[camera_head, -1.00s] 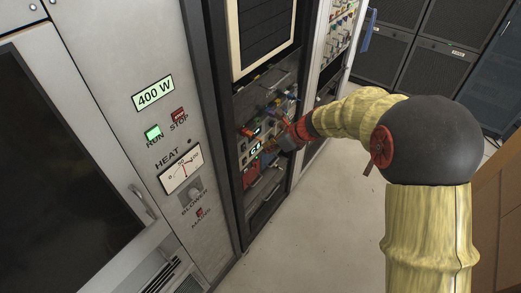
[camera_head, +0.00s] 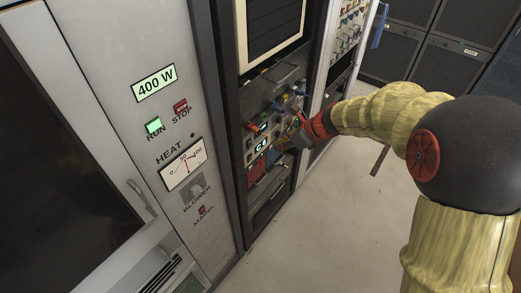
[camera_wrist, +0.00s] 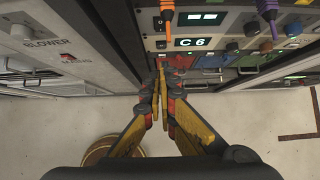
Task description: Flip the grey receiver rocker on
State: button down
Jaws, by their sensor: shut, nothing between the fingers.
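The receiver panel (camera_wrist: 195,30) fills the top of the wrist view, with a lit "C6" display (camera_wrist: 196,43), small dark controls and plugged cables. It also shows in the head view, in the dark rack. The grey rocker is too small or hidden for me to pick out with certainty. My gripper (camera_wrist: 166,76) is shut and empty, its fingertips just below the display in the picture. In the head view my gripper (camera_head: 284,143) is at the rack front, beside the lit display. I cannot tell whether the fingertips touch the panel.
An orange cable (camera_wrist: 168,18) hangs over the panel near the display, and a purple plug (camera_wrist: 266,46) is to its right. Coloured blocks (camera_wrist: 210,61) sit under the panel. A grey "400 W" cabinet (camera_head: 153,110) stands left. Pale floor (camera_head: 330,220) is open at right.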

aim_at(250, 144)
jog(key=shift+s+d, duration=0.1)
dwell(0.3)
jog(key=shift+f, duration=0.1)
jog(key=w+a+r+b+x, duration=0.1)
jog(key=b+x, duration=0.3)
jog(key=x, duration=0.8)
jog(key=shift+w+a, duration=0.4)
jog(key=shift+a, duration=0.2)
jog(key=shift+r, duration=0.1)
